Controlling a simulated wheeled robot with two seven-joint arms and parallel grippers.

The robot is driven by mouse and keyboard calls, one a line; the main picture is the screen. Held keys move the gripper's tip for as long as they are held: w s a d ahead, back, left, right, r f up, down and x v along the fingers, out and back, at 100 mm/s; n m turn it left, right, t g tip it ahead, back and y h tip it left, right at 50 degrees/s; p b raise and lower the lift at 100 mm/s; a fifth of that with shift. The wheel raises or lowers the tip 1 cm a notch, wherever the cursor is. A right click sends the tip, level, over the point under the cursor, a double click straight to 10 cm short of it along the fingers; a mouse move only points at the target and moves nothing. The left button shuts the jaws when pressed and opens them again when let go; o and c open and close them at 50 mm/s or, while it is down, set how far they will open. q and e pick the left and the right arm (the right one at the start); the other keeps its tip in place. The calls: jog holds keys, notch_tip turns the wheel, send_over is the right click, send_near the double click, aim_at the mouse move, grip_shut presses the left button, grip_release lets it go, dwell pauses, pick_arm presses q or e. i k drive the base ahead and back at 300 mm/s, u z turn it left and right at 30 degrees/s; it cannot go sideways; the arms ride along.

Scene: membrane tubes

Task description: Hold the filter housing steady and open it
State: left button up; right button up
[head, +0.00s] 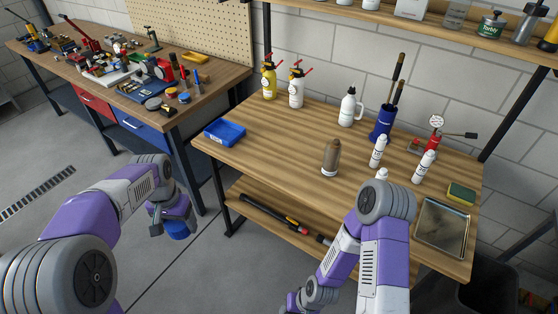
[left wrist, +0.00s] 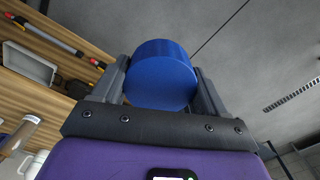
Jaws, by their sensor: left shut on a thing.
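My left gripper (head: 172,226) is shut on a blue cylinder (head: 178,231), held over the floor left of the workbench. In the left wrist view the blue cylinder (left wrist: 160,72) sits between both fingers, its smooth round end facing the camera. I cannot tell whether it is the filter housing or a part of it; its other end is hidden. A brown-grey cylinder with a narrower top (head: 331,157) stands upright on the workbench, apart from both arms. My right arm reaches down in front of the bench, and its gripper is not visible.
The wooden workbench (head: 290,140) holds a blue tray (head: 225,132), several bottles, a blue cup of tools (head: 382,122), a sponge (head: 461,194) and a metal tray (head: 442,226). A lower shelf holds a long red-and-black tool (head: 270,213). A cluttered second bench stands left. Open floor lies between.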

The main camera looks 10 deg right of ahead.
aim_at(331, 157)
jog(key=u, duration=0.85)
jog(key=i, duration=1.45)
jog(key=z, duration=3.25)
